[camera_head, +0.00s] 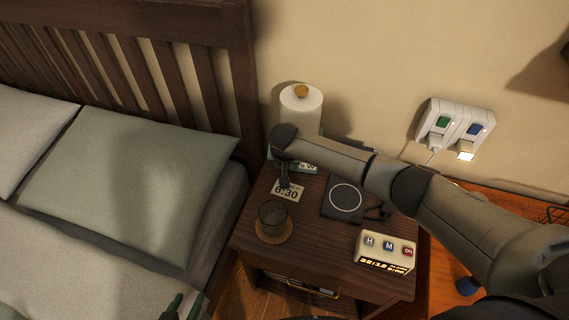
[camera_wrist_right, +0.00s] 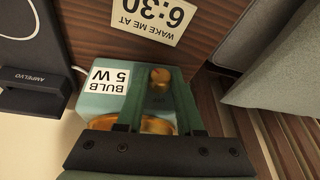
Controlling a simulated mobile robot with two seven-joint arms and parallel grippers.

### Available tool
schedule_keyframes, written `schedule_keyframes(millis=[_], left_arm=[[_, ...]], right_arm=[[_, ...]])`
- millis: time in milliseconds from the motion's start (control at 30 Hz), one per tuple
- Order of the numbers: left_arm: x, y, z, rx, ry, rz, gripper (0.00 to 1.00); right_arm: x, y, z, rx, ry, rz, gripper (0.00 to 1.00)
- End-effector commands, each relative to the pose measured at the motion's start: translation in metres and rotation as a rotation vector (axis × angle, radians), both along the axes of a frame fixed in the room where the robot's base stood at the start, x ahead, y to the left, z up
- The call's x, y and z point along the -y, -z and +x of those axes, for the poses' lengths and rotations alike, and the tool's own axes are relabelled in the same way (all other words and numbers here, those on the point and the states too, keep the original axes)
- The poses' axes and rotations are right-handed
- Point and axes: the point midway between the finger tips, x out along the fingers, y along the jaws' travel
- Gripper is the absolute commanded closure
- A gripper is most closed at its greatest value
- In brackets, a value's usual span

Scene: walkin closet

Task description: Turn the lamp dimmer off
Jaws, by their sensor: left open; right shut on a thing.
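The lamp is a white cylinder (camera_head: 301,110) with a brass top at the back of the nightstand. Its teal base (camera_head: 307,167) is partly hidden by my right arm. In the right wrist view the teal base (camera_wrist_right: 100,104) carries a "BULB 5 W" label, with a small brass dimmer knob (camera_wrist_right: 160,78) beside it. My right gripper (camera_wrist_right: 158,84) has its green fingers on either side of the knob, shut on it. My left gripper (camera_head: 186,303) is open and empty at the bottom edge of the head view, by the bed.
The nightstand (camera_head: 325,233) holds a "6:30" card (camera_head: 289,190), a glass (camera_head: 272,215) on a coaster, a black charging pad (camera_head: 345,197) and an alarm clock (camera_head: 386,250). A wall outlet (camera_head: 455,122) is at right. The bed (camera_head: 110,255) is at left.

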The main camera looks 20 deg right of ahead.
Motion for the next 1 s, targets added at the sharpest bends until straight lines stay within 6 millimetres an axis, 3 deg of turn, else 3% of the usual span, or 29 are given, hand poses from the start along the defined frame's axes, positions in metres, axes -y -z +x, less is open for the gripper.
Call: schedule_keyframes(millis=[100, 700, 1000], left_arm=[[0.0, 0.001, -0.001, -0.002, 0.0, 0.0, 0.5], [-0.001, 0.001, -0.001, -0.003, -0.001, 0.001, 0.5], [0.006, 0.027, 0.0, -0.018, 0.012, -0.005, 0.5]], right_arm=[[0.0, 0.0, 0.0, 0.0, 0.0, 0.0, 1.0], [-0.004, 0.0, 0.001, -0.047, -0.002, -0.09, 1.0], [-0.008, 0.006, 0.003, -0.144, -0.001, -0.289, 1.0]])
